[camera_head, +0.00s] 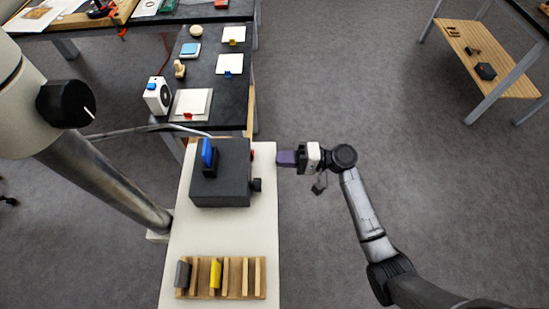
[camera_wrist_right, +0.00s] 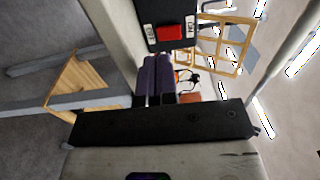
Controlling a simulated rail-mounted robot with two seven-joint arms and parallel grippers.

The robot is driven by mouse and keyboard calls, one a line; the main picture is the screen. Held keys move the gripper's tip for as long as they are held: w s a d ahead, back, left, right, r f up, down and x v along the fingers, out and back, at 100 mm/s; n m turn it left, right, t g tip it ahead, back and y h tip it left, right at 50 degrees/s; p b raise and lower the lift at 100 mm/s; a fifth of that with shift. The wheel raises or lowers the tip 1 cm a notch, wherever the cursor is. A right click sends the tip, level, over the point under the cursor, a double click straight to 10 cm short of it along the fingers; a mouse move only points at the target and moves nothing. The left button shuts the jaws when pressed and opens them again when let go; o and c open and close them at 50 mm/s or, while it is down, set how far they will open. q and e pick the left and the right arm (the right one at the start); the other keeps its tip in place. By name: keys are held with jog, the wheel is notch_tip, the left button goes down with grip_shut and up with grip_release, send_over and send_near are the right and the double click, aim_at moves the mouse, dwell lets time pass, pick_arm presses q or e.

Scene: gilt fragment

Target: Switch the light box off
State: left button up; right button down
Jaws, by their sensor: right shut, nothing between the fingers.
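The light box, a dark box (camera_head: 222,183), stands on a pale bench in the head view, with a blue upright piece (camera_head: 207,153) on top. A small red switch (camera_head: 252,155) and a black knob (camera_head: 256,185) are on its right side. In the right wrist view the red switch (camera_wrist_right: 169,33) sits between two white labels, which I cannot read surely. My right gripper (camera_head: 283,158), with purple fingers, is shut and empty. It is right of the box, level with the switch, with a gap between. Its fingertips (camera_wrist_right: 165,60) point at that face. My left gripper is not in view.
A slotted wooden rack (camera_head: 237,279) with a grey and a yellow piece is at the bench's front. A metal post (camera_head: 105,182) with a cream body stands left of the box. A dark table (camera_head: 224,99) with small items lies behind.

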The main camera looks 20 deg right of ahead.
jog(key=shift+v, duration=1.1)
